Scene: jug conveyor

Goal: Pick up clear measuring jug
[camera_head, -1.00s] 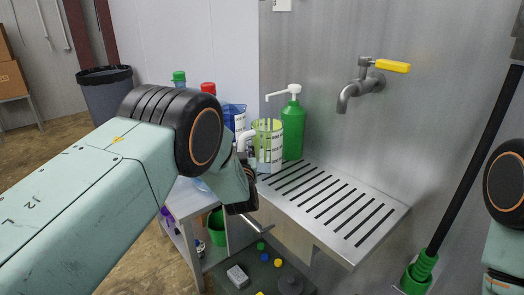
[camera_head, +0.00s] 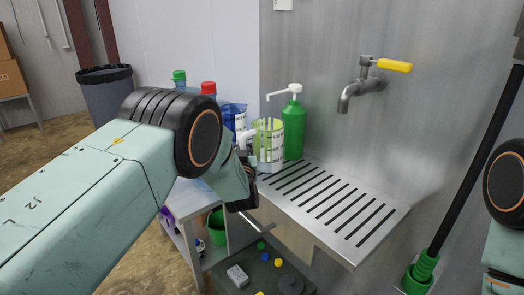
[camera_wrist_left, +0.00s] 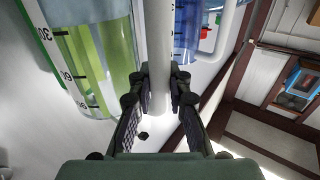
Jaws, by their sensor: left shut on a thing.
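The clear measuring jug (camera_head: 268,150) has dark scale marks and stands upright at the back left end of the slotted metal drip tray (camera_head: 335,245). Green from behind shows through it. My left gripper (camera_wrist_left: 159,90) is shut on the jug's pale handle (camera_wrist_left: 158,45), which runs between its two fingers in the wrist view. The jug's wall (camera_wrist_left: 85,60) with its scale marks fills the left of that view. In the head view my left wrist hides part of the gripper. I cannot tell whether the jug's base touches the tray. My right gripper is out of view.
A green pump bottle (camera_head: 294,130) stands close behind the jug on the right. A blue jug (camera_head: 233,117) and bottles with red and green caps stand to the left. A tap (camera_head: 358,88) with a yellow lever sticks out above the tray. The tray's front right is clear.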

